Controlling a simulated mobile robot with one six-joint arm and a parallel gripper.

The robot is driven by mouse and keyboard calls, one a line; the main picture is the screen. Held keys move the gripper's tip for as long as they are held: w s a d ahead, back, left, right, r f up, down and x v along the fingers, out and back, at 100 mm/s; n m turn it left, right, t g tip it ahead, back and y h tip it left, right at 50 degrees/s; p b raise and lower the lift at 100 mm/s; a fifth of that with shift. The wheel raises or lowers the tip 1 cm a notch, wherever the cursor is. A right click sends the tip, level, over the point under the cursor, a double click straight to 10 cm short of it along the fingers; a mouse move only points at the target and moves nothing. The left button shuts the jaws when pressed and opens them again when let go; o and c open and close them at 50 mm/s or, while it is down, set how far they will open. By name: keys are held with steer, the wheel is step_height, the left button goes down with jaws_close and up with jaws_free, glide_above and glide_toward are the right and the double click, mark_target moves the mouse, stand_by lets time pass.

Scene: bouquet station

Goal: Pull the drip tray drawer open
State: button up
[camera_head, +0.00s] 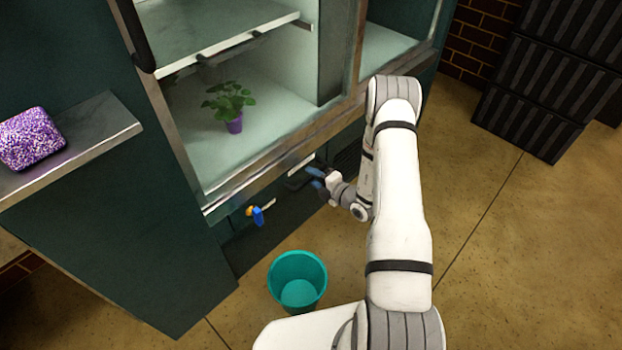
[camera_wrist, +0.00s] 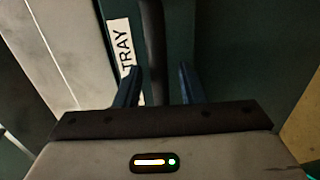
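The drip tray drawer (camera_wrist: 178,25) is a dark green front low on the cabinet. It looks closed in the head view, though my arm hides part of it. A white label reading TRAY (camera_wrist: 123,45) is on it; the label also shows in the head view (camera_head: 301,165). A dark bar handle (camera_wrist: 153,40) runs beside the label. My gripper (camera_wrist: 161,85) is open, with one blue finger on each side of the handle. I see a gap on the right finger's side; I cannot tell whether the left finger touches. In the head view my gripper (camera_head: 318,178) is at the cabinet's lower front.
A teal bucket (camera_head: 297,282) stands on the floor before the cabinet, below a valve with a blue lever (camera_head: 258,215). A potted plant (camera_head: 232,108) sits inside the cabinet. A purple speckled block (camera_head: 30,138) is on the left shelf. Dark crates (camera_head: 540,85) stand at upper right. The right floor is clear.

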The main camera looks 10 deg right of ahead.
steer(key=shift+w+a, duration=0.3)
steer(key=shift+w, duration=0.15)
steer(key=shift+c, duration=0.3)
jaws_close()
steer(key=shift+f, duration=0.1)
